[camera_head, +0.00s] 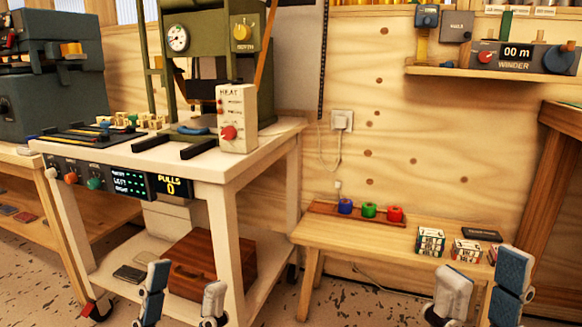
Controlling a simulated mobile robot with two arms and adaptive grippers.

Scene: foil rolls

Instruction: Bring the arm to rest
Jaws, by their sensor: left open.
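My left gripper (183,295) is at the bottom of the head view, in front of the white bench. Its two fingers stand apart with nothing between them. My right gripper (482,288) is at the bottom right, in front of the low wooden bench. Its fingers are also apart, and nothing shows between them. Both grippers are cut off by the lower picture edge. A blue roll (346,206), a green roll (369,209) and a red roll (395,214) sit in a row on a wooden rack (320,210) on the low bench.
The low bench (345,240) also bears small patterned boxes (431,241) and a dark flat item (482,234). A green press (205,45) and a heat box (237,118) stand on the white bench (215,165). A brown chest (210,265) is below.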

